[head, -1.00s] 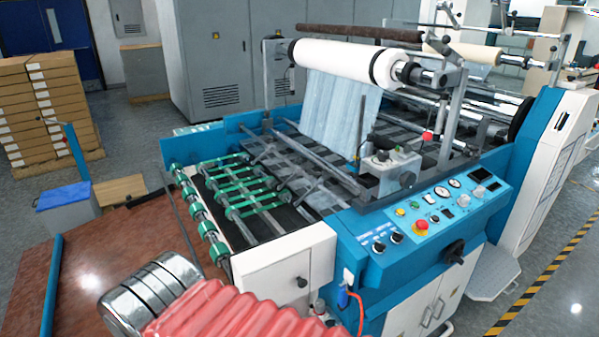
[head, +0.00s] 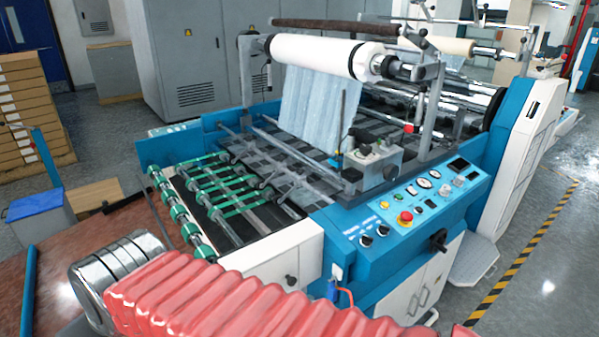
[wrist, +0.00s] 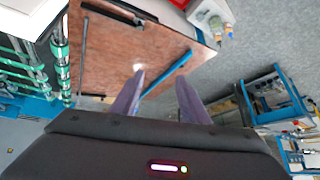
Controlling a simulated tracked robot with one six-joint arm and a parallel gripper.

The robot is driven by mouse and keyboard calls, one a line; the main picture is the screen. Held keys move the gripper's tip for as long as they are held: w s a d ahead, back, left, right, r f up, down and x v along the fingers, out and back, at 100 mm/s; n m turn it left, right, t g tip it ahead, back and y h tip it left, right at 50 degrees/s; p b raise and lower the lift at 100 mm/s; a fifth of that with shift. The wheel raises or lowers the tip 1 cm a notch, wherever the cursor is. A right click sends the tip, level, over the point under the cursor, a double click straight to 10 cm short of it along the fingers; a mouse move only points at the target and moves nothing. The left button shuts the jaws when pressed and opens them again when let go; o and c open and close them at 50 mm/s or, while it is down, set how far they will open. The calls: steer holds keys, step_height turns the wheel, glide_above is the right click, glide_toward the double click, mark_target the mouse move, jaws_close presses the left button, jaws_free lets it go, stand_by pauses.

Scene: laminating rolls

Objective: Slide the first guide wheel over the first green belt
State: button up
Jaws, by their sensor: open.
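Several green belts (head: 222,188) run over the feeding table of the blue and white machine, looped around a front roller (head: 180,213). In the wrist view, green belts (wrist: 22,75) show at the left edge. Small guide wheels are too small to pick out surely among the bars above the belts, so I cannot tell which is the first. My gripper (wrist: 160,75) shows two purple fingers, apart and empty, pointing over the brown floor platform, away from the belts. In the head view the gripper is out of sight; only my red-sleeved arm shows.
A brown platform (wrist: 110,50) with a blue bar (wrist: 168,74) lies below my gripper. The control panel (head: 420,205) and a white film roll (head: 320,53) are on the machine. Stacked boxes (head: 28,115) and a blue-topped bin (head: 38,205) stand at left.

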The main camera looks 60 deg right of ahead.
steer(key=w+d+r+m+t+h, duration=0.1)
steer(key=w+d+r+m+t, duration=0.1)
steer(key=w+d, duration=0.6)
steer(key=w+d+r+m+t+h, duration=0.15)
steer(key=w+d, duration=0.25)
steer(key=w, duration=0.7)
steer(key=w+d+m+t+h, duration=0.1)
steer(key=w+d+m+h, duration=0.2)
steer(key=d, duration=0.7)
steer(key=w+d+m+h, duration=0.25)
steer(key=w+d, duration=0.25)
steer(key=d, duration=0.5)
steer(key=s+d+f+m+g+h, duration=0.2)
steer(key=s+d+f+h, duration=0.15)
steer(key=d, duration=0.75)
steer(key=s+d+f+m+g+h, duration=0.2)
steer(key=d+f+m+g+h, duration=0.15)
steer(key=d, duration=0.75)
steer(key=s+d+f+m+g+h, duration=0.3)
steer(key=s+d+f+g, duration=0.4)
steer(key=s+d, duration=0.5)
steer(key=shift+s+d+f+m, duration=0.15)
steer(key=shift+s+f+m, duration=0.3)
steer(key=shift+s+f, duration=0.45)
steer(key=shift+s+d+r, duration=0.1)
steer(key=shift+s+r, duration=0.05)
steer(key=shift+r, duration=0.1)
